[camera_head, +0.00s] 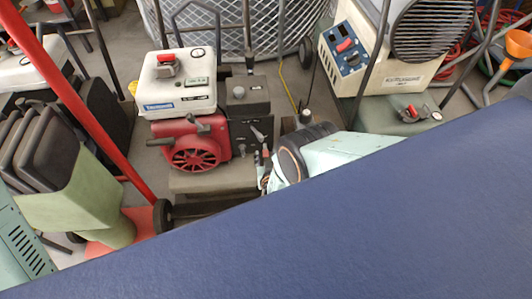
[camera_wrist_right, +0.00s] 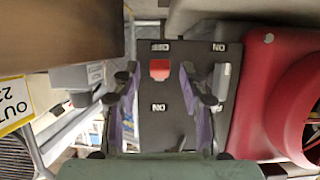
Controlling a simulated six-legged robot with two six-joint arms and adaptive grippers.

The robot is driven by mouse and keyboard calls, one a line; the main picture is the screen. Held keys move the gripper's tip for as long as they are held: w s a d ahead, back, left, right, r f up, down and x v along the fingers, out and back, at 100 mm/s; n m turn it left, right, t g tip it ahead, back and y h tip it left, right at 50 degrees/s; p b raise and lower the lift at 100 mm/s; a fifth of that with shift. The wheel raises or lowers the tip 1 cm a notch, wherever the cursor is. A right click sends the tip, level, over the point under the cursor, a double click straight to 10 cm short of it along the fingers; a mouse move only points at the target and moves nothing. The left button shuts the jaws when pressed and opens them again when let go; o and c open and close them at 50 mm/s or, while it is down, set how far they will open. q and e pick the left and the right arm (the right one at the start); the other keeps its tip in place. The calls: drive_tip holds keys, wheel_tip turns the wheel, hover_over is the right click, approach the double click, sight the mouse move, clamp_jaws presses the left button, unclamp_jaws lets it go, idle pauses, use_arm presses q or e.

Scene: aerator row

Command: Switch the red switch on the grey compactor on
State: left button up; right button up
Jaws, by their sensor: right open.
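The grey compactor's dark grey panel (camera_wrist_right: 166,125) fills the middle of the right wrist view. My right gripper (camera_wrist_right: 162,84) is open, with one finger on each side of the red switch in the picture; contact cannot be told. In the head view, my right gripper (camera_head: 264,168) is at the dark panel (camera_head: 250,128) of the machine with a red engine (camera_head: 195,150). My left gripper is not in view.
A white tank (camera_head: 178,82) with a red cap tops the machine. A cream heater (camera_head: 385,55) stands at the back right. A red pole (camera_head: 85,100) slants across the left. In the wrist view, a red engine housing (camera_wrist_right: 262,95) lies close on the right.

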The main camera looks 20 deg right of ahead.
drive_tip(key=shift+w+f, duration=0.1)
drive_tip(key=shift+w, duration=0.05)
drive_tip(key=shift+c, duration=0.3)
clamp_jaws()
